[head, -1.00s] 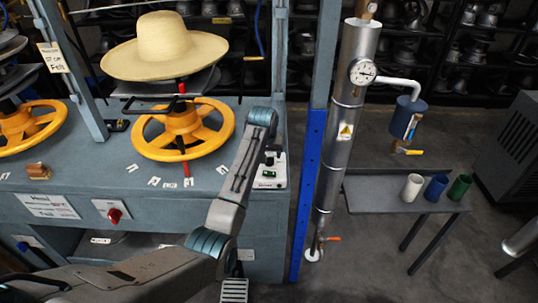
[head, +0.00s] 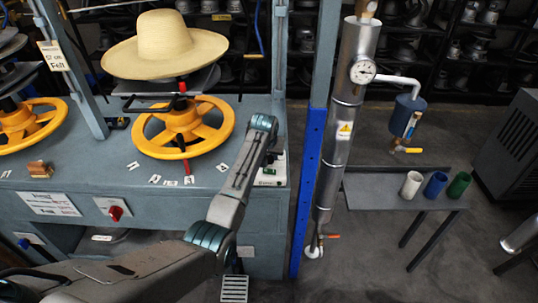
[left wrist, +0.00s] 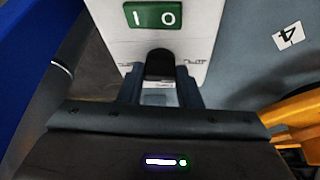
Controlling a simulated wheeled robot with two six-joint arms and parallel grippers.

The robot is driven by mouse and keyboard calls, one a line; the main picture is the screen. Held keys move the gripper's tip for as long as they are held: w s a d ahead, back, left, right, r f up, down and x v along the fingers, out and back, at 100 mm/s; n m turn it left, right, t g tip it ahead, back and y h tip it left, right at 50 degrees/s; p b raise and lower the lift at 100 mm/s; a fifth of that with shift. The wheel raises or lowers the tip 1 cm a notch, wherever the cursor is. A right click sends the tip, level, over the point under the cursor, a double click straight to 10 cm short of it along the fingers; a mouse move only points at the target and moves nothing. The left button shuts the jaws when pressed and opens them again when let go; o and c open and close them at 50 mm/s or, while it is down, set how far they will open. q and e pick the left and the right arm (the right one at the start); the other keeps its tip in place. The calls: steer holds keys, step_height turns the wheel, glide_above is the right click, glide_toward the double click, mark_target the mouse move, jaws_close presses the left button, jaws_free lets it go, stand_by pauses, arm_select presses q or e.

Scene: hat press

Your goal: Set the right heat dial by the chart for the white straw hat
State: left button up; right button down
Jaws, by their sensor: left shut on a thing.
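A pale straw hat (head: 165,45) sits on the right press above a yellow handwheel (head: 183,128). A white control box (head: 270,177) stands at the press table's right end, partly behind my left arm. In the left wrist view the box (left wrist: 195,45) carries a green I/O switch (left wrist: 153,15) and a black dial knob (left wrist: 160,62). My left gripper (left wrist: 160,85) is shut on this knob, one finger at each side. The knob's pointer and scale cannot be read. A white printed card (head: 50,204), probably the chart, is on the press front at left. My right gripper is out of view.
A second yellow handwheel (head: 30,125) and a red switch (head: 115,212) are to the left. Numbered tags lie before the right wheel, one reading 4 (left wrist: 288,36). A blue post (head: 310,190) and a steel pipe (head: 343,130) stand close right of the box.

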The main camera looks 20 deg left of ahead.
arm_select(q)
steer(key=shift+a+r+m+p, duration=0.15)
steer(key=shift+m+p, duration=0.45)
steer(key=shift+p, duration=0.1)
steer(key=shift+a+m+h+p, duration=0.1)
steer(key=shift+m+h+p, duration=0.65)
steer(key=shift+m, duration=0.45)
steer(key=shift+m+h+p, duration=0.3)
steer(key=shift+m+h, duration=0.05)
steer(key=shift+m, duration=0.65)
steer(key=shift+w+m+h, duration=0.1)
steer(key=shift+m+h, duration=0.2)
steer(key=shift+m, duration=0.7)
steer(key=shift+g, duration=0.3)
steer(key=o, duration=1)
steer(key=b+v, duration=0.2)
steer(key=v, duration=0.8)
steer(key=shift+a+r, duration=0.2)
steer(key=shift+r, duration=0.05)
